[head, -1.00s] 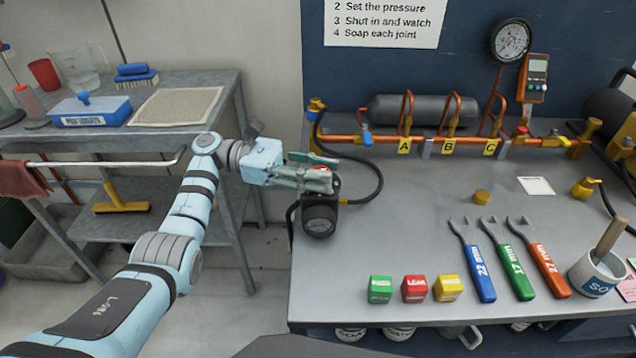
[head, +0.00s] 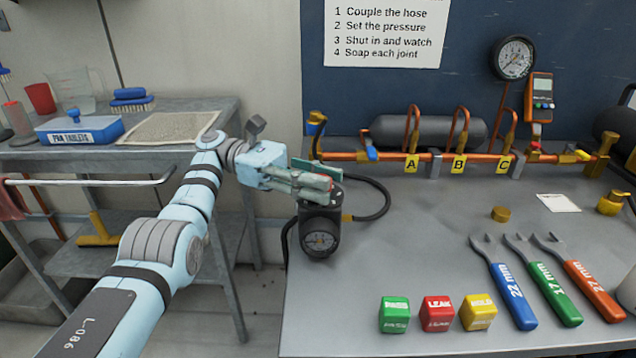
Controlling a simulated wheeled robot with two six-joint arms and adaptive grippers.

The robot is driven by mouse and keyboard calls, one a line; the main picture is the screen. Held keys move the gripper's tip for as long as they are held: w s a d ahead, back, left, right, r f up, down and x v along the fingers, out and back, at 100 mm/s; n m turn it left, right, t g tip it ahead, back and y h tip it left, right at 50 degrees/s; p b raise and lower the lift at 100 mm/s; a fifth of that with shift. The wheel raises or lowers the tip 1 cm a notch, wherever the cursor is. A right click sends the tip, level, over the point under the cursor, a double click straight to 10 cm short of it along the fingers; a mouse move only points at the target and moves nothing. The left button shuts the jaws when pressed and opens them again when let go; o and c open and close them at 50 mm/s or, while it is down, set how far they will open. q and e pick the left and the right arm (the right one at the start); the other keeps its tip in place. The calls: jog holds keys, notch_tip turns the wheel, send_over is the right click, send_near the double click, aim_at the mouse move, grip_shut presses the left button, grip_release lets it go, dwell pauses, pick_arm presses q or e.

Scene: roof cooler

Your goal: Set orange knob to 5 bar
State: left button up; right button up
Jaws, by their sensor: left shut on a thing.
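The black regulator (head: 321,215) with a small round gauge (head: 320,241) on its front stands at the left edge of the grey bench. My left gripper (head: 322,184) reaches in from the left over the top of the regulator. The small gauge's needle is too small to read. My right gripper is not in view.
A black hose (head: 386,196) loops behind the regulator. PASS (head: 394,315), LEAK (head: 437,314) and HOLD (head: 478,312) blocks and three wrenches lie in front on the right. An orange pipe rack (head: 385,156) runs along the back.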

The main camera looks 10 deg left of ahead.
pick_arm(q)
jog(key=shift+f, duration=0.1)
jog(key=o, duration=1.1)
jog(key=shift+o, duration=0.2)
notch_tip(320, 180, up, 10)
jog(key=shift+r, duration=0.1)
